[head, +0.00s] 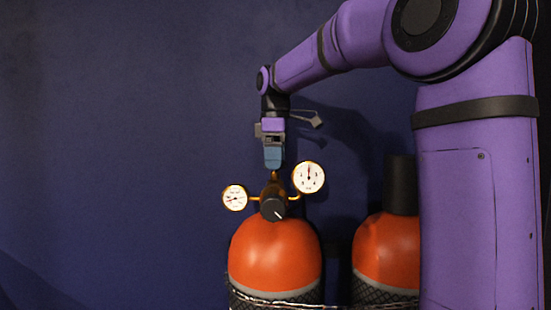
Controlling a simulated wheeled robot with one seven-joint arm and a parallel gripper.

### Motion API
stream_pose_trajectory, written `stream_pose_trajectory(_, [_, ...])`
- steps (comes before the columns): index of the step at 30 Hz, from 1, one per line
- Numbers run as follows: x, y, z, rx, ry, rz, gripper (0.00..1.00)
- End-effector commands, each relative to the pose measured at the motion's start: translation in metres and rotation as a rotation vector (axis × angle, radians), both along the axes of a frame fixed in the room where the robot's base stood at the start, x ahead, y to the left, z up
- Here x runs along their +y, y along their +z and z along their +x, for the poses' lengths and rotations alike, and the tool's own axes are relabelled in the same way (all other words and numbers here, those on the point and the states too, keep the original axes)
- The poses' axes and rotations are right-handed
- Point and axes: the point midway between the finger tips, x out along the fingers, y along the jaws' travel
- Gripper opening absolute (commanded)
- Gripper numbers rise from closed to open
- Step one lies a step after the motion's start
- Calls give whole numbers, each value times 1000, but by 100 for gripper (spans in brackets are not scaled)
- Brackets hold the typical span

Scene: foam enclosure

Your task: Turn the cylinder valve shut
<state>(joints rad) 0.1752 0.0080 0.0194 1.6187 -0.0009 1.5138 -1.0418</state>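An orange gas cylinder (275,255) stands upright in the head view, low and right of the middle. On its top is a brass fitting with a round black valve knob (272,207) that has a pale pointer line slanting down to the right. A left gauge (235,198) and a higher right gauge (309,177) flank the fitting. My gripper (273,165) points straight down above the fitting and the knob. Its fingers show as one blue-grey block, so the gap between them is hidden. I cannot tell whether its tip touches the brass part under it.
A second orange cylinder (385,255) with a black cap (401,185) stands to the right, partly behind my purple arm. A chain (290,304) runs across the front of the cylinders. A dark blue wall (120,130) is behind; the space on the left is clear.

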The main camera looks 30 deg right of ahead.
Motion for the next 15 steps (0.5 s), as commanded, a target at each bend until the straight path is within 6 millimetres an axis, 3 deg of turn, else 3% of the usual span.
stream_pose_trajectory(1, [0, 0, 0, 0, 0, 0, 68])
stream_pose_trajectory(6, [0, 0, 0, 0, 0, 0, 33])
stream_pose_trajectory(15, [0, 0, 0, 0, -29, 0, 33])
